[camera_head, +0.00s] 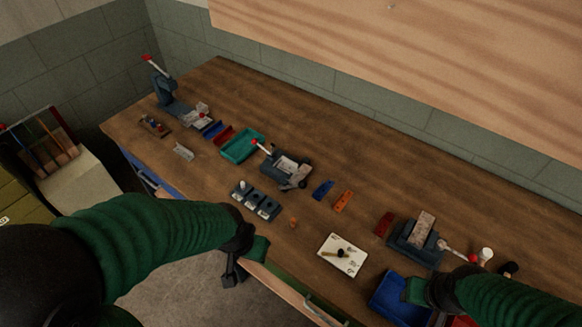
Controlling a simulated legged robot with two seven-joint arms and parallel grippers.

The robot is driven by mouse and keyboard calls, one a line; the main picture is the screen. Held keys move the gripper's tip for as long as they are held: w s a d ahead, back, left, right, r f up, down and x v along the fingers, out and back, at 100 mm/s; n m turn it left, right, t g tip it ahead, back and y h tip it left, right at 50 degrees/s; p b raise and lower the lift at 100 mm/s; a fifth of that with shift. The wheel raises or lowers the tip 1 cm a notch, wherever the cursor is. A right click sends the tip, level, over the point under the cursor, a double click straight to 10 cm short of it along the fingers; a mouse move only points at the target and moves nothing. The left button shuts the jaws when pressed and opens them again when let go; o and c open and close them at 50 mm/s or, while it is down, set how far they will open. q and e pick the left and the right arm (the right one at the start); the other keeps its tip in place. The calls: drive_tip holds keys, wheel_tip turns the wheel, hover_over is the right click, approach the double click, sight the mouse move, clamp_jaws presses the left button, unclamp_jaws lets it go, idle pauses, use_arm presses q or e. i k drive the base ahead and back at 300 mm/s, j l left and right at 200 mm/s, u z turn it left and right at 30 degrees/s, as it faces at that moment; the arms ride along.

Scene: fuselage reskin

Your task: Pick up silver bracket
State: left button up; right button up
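A small silver-grey piece that looks like the silver bracket (183,152) lies on the left part of the wooden workbench (340,125), near its front edge. My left gripper (231,276) hangs at the front edge of the bench, to the right of and nearer than this piece, and touches nothing that I can see. Its fingers are dark and small, so their opening is unclear. My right gripper (440,318) is at the bottom right beside a blue bin (392,302). Its fingers are mostly cut off by the frame.
A lever press (165,92) stands at the far left. A green tray (240,147), a grey vise-like fixture (285,166), dark blocks (256,200) and a white plate (342,256) line the bench. Another fixture (415,243) stands at right. The bench's back strip is clear.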

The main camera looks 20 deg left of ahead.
sight(290, 166)
drive_tip(key=i+j+u, duration=0.3)
drive_tip(key=j, duration=0.4)
drive_tip(key=i+j+u, duration=0.25)
drive_tip(key=i+j, duration=0.35)
